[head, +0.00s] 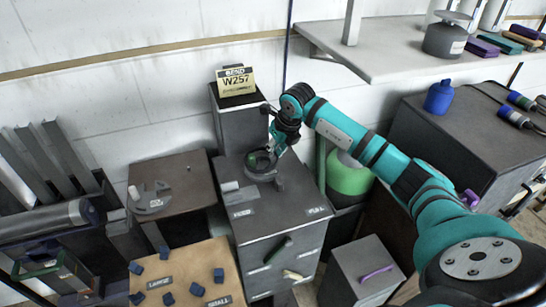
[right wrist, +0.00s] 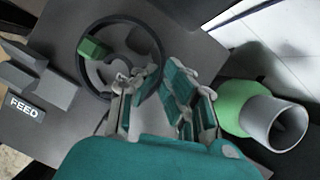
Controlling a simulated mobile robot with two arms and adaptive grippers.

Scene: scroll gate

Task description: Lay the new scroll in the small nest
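A grey curved, hook-like piece (head: 152,200), possibly the scroll, lies on the brown-topped stand left of the cabinet. The tan board (head: 182,258) at the bottom carries several blue blocks and labels; the SMALL label (head: 218,301) is at its cut-off lower edge. My right gripper (head: 274,150) is at a dark ring-shaped wheel (head: 262,172) on the grey cabinet. In the right wrist view its fingers (right wrist: 158,100) are apart at the wheel's (right wrist: 85,72) near rim; contact is unclear. A green knob (right wrist: 92,48) sits on the wheel. My left gripper is out of view.
The grey cabinet (head: 275,232) carries FEED and FULL labels. A taller grey box with a yellow W257 sign (head: 236,82) stands behind. A green tank (head: 348,176) is right of the cabinet. A shelf (head: 395,50) overhangs at upper right. Metal bars stand at left.

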